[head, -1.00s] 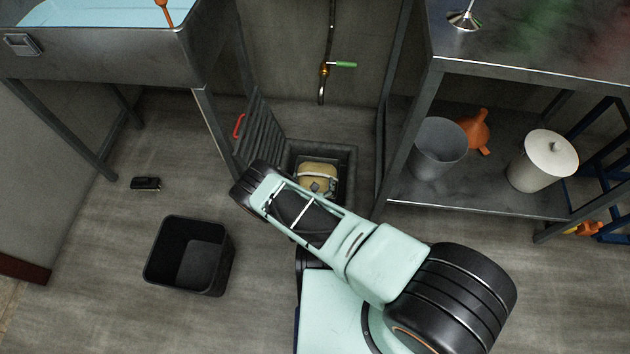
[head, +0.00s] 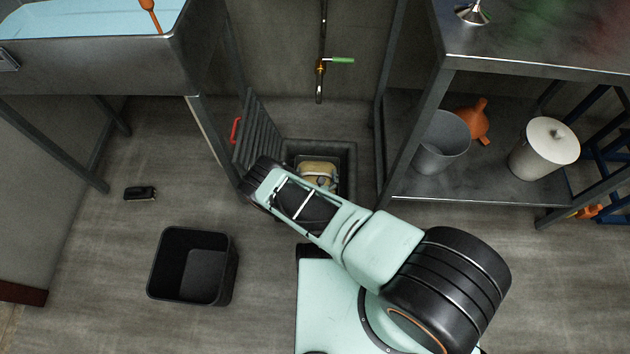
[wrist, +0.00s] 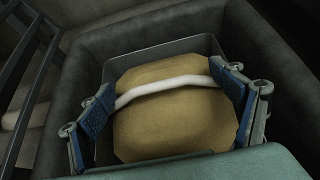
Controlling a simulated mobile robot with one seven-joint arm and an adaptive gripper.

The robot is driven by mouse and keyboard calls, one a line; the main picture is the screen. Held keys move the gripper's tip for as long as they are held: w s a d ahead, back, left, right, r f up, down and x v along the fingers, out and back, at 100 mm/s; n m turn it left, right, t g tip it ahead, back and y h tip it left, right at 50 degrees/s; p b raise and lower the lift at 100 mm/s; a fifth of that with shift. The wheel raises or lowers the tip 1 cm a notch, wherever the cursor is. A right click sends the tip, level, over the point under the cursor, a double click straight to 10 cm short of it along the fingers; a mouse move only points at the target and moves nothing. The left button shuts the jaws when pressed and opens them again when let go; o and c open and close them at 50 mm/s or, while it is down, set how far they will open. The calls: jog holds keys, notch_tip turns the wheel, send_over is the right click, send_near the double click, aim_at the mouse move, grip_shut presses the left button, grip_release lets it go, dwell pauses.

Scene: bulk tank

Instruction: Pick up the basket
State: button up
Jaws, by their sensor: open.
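The basket (head: 317,165) sits inside a square pit in the floor, partly hidden by my arm in the head view. In the wrist view, the basket (wrist: 207,46) has thin grey walls around a tan, rounded mass. A white handle (wrist: 165,87) arches across the top of it. My gripper (wrist: 166,104) is open, with one blue-padded finger at each side of the basket and the handle between them. I cannot tell whether the fingers touch the handle or the basket.
The pit's dark rim (head: 346,150) surrounds the basket closely. A slatted grate (head: 262,130) with a red handle stands tilted up at its left. A black bin (head: 193,266) is on the floor at left. A metal rack (head: 480,190) holds a grey bucket and white pot at right.

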jog(key=shift+c, duration=0.4)
jog(key=c, duration=1.7)
